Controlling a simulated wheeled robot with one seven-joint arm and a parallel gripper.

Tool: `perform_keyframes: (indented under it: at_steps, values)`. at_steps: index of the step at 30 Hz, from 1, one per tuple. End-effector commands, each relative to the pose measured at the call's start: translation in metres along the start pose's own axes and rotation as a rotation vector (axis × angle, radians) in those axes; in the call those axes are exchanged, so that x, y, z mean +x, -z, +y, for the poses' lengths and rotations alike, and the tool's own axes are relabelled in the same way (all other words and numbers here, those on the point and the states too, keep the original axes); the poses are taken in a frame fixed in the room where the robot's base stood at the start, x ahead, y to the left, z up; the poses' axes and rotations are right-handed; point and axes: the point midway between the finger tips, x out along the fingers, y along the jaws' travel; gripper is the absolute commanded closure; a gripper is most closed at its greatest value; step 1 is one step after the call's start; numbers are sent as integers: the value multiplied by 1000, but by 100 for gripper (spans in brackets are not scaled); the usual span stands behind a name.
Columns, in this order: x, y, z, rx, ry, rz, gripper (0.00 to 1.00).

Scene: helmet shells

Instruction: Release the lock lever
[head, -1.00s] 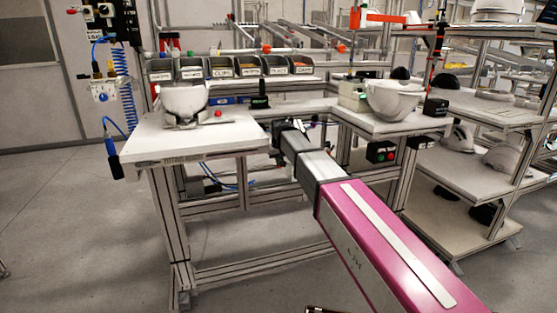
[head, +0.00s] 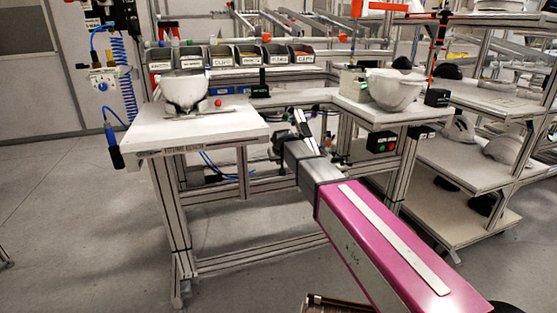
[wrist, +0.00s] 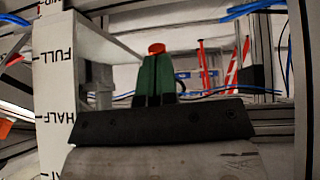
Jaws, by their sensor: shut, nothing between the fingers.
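On the left worktable, a white helmet shell (head: 185,90) sits on a fixture (head: 194,110). A small red knob (head: 217,103) stands at the fixture's right side and looks like the end of the lock lever; the lever itself is too small to make out. My gripper (wrist: 156,50) shows in the wrist view as green fingers with a red-orange tip, standing together above a black bar. It is shut and empty. In the head view the arm's end is to the right of the worktable, apart from the knob. The knob cannot be made out in the wrist view.
The left worktable (head: 150,138) has a bare front strip. Labelled bins (head: 235,57) stand behind it. A second table on the right bears a white shell (head: 392,92). In the wrist view, a white post marked FULL and HALF (wrist: 55,85) stands close at left.

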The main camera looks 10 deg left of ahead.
Motion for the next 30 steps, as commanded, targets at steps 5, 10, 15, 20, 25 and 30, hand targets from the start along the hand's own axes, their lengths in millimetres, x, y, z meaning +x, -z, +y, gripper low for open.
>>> perform_keyframes:
  at_steps: [5,10,15,20,25,30]
  values:
    - [-5,-2,0,0,0,-5,100]
    - [-31,-2,0,0,0,0,100]
    - [-65,-2,0,0,0,1,100]
    - [-90,-1,0,0,0,2,100]
    - [-105,-1,0,0,0,1,100]
    - [-103,-15,14,13,-9,-20,100]
